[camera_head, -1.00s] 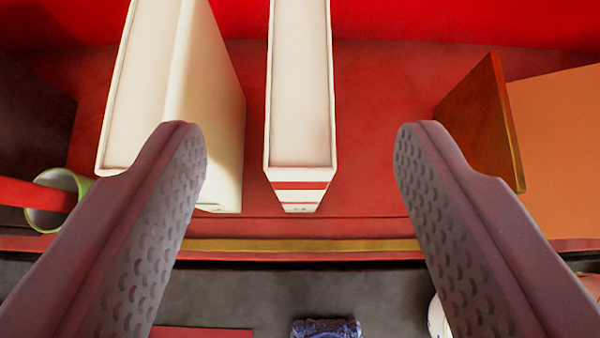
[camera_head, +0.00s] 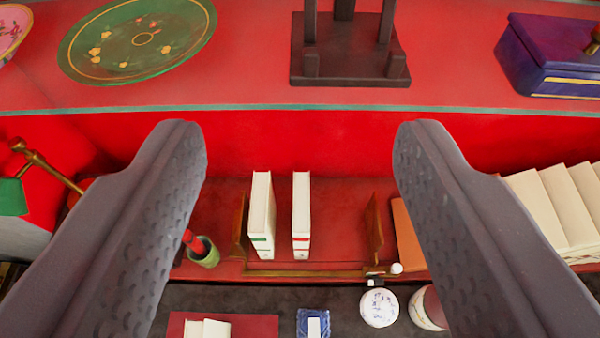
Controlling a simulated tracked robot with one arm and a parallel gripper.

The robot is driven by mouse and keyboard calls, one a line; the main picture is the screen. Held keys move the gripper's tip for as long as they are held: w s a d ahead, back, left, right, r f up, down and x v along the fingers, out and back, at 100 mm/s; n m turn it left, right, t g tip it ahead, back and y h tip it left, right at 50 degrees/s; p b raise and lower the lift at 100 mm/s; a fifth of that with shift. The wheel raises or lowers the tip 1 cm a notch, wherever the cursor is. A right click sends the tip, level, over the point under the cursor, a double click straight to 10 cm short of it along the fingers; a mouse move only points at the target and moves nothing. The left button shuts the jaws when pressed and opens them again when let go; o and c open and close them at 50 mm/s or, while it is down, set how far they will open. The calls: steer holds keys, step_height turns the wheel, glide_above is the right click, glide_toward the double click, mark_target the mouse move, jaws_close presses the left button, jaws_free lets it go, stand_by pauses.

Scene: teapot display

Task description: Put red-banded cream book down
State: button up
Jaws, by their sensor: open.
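The red-banded cream book (camera_head: 301,212) stands upright on the red lower shelf (camera_head: 340,225), its red band at the near lower end of its spine. A second cream book with a green band (camera_head: 261,212) stands upright just to its left, with a narrow gap between them. My gripper (camera_head: 300,150) is open and empty, its two fingers wide apart at left and right. It is well back from both books, which show small between the fingers.
Brown upright panels (camera_head: 373,226) flank the books, with bare shelf to the right of the red-banded book. A higher red shelf (camera_head: 250,95) holds a green plate (camera_head: 137,40), a dark wooden stand (camera_head: 350,68) and a purple box (camera_head: 550,58). Small pots (camera_head: 379,307) stand below.

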steer(key=s+r+t, duration=0.1)
steer(key=s+r, duration=1.1)
steer(key=shift+d, duration=0.2)
